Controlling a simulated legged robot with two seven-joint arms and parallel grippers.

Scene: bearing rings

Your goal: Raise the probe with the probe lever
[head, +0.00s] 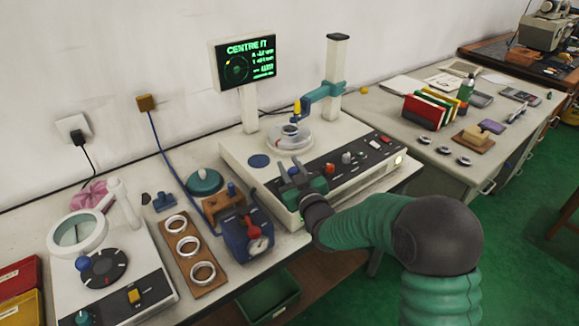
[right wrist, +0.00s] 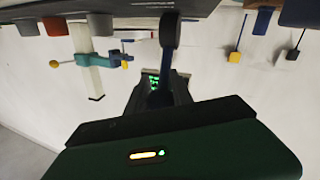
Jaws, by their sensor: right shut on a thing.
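The gauge machine (head: 240,155) stands on the bench with a dark sloped control panel. Its teal probe arm (head: 318,94) comes off a pale column, and its yellow-topped probe (head: 297,108) is over a ring (head: 290,131) on the round table; I cannot tell whether they touch. My right gripper (head: 290,170) is at the left end of the panel, shut on a dark lever. The lever is mostly hidden by the fingers in the head view; in the right wrist view the dark lever (right wrist: 169,30) runs between the fingers. My left gripper is not in view.
A red knob (head: 332,167) and a grey knob (head: 346,157) sit on the panel right of my gripper. A screen (head: 245,62) stands behind.

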